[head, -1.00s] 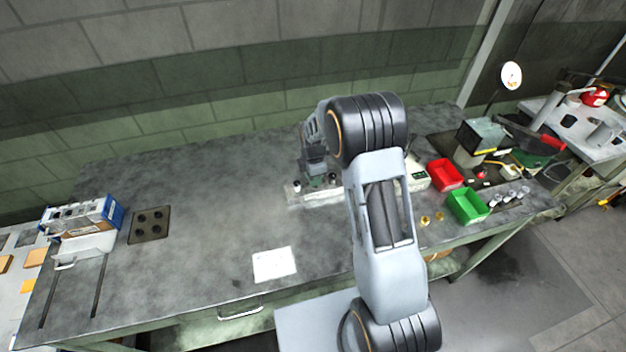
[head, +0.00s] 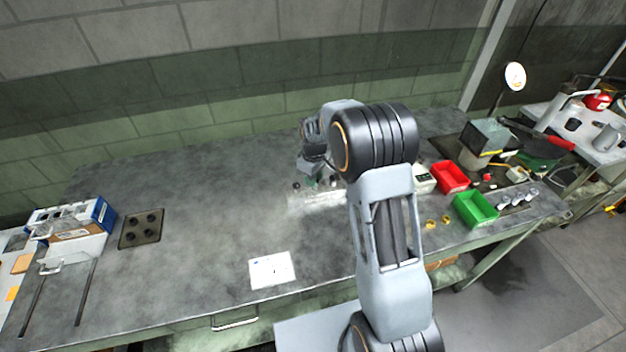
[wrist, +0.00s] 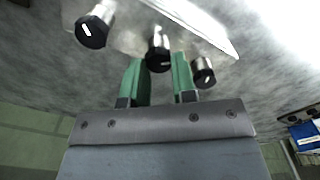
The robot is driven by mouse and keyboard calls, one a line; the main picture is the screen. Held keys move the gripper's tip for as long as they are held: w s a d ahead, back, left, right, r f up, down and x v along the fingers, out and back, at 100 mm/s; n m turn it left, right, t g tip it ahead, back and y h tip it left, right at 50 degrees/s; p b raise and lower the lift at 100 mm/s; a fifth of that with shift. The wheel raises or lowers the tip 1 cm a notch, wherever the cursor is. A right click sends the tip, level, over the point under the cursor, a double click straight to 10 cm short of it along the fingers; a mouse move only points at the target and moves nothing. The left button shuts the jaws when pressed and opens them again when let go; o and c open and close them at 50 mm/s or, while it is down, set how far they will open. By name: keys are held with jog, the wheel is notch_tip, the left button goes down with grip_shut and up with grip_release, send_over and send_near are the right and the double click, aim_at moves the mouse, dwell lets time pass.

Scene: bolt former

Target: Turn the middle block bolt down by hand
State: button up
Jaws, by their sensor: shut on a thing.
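A pale metal block (head: 318,200) lies on the bench; its upper face also shows in the wrist view (wrist: 125,38). Three bolts with black caps stand in a row along it in the wrist view: one at left (wrist: 91,33), the middle bolt (wrist: 158,55) and one at right (wrist: 204,75). The left and right caps carry a white mark. My gripper (wrist: 158,60) has its green fingers on either side of the middle bolt and is shut on it. In the head view my gripper (head: 311,178) is over the block, and my arm hides part of that area.
A white sheet (head: 272,270) lies in front, a dark plate with holes (head: 142,229) at left. The bench between is clear.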

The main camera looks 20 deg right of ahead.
jog(key=m+b, duration=0.1)
jog(key=m, duration=0.3)
jog(key=shift+w+d+m, duration=0.1)
jog(key=shift+d+m, duration=0.05)
jog(key=shift+m, duration=0.15)
jog(key=m+b, duration=0.1)
jog(key=m, duration=0.4)
jog(key=shift+d+m, duration=0.1)
jog(key=shift+m, duration=0.2)
jog(key=m, duration=0.4)
jog(key=shift+d+r+b, duration=0.1)
jog(key=shift+b, duration=0.25)
jog(key=shift+d+m, duration=0.1)
jog(key=shift+m, duration=2.4)
jog(key=shift+r, duration=0.1)
jog(key=o, duration=0.9)
notch_tip(320, 180, up, 14)
jog(key=shift+f+b, duration=0.2)
jog(key=shift+b, duration=0.2)
